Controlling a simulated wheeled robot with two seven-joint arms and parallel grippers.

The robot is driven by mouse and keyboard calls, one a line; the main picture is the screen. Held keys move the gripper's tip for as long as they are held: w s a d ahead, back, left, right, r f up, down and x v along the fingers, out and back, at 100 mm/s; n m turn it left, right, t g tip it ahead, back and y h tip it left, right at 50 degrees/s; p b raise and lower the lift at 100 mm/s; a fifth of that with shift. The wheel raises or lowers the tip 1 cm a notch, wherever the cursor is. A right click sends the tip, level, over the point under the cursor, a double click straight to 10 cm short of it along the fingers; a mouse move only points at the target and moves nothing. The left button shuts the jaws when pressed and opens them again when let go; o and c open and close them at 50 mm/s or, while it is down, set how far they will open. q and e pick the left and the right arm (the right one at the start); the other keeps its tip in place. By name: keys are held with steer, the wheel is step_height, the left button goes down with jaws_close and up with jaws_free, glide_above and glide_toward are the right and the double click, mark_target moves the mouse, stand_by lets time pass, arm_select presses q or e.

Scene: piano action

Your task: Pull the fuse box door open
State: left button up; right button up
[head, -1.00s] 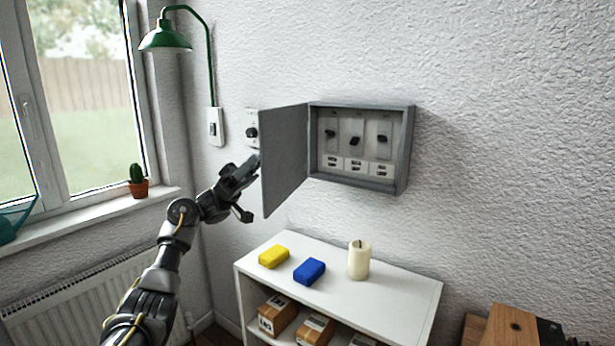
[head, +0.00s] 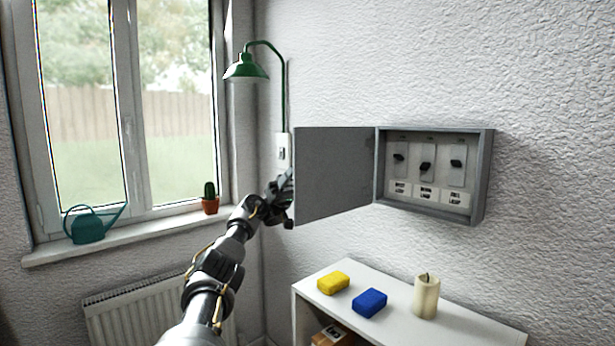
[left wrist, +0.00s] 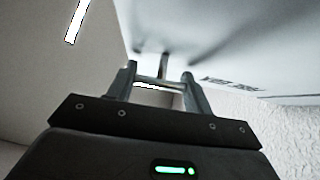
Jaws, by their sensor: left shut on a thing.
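The grey fuse box (head: 484,180) is on the wall at the right in the head view, with several black switches and white labels inside. Its door (head: 335,175) stands wide open, swung out to the left of the box. My left gripper (head: 285,192) is at the door's free edge, its fingertips partly hidden behind the door. In the left wrist view my left gripper (left wrist: 157,76) is shut on the door's handle (left wrist: 160,66), a slim bar on the outer face (left wrist: 235,45) by dark upside-down lettering. My right gripper is not in view.
A green lamp (head: 246,68) hangs on the wall behind the door's free edge. A white shelf (head: 395,300) below the box holds a yellow block (head: 333,283), a blue block (head: 370,303) and a candle (head: 426,297). A cactus (head: 210,199) and a watering can (head: 88,228) stand on the windowsill.

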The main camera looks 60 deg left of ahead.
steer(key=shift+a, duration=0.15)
arm_select(q)
steer(key=o, duration=1.4)
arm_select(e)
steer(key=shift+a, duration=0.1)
arm_select(q)
steer(key=b+v, duration=0.1)
steer(key=v, duration=0.6)
steer(key=shift+a+f, duration=0.2)
steer(key=shift+f, duration=0.05)
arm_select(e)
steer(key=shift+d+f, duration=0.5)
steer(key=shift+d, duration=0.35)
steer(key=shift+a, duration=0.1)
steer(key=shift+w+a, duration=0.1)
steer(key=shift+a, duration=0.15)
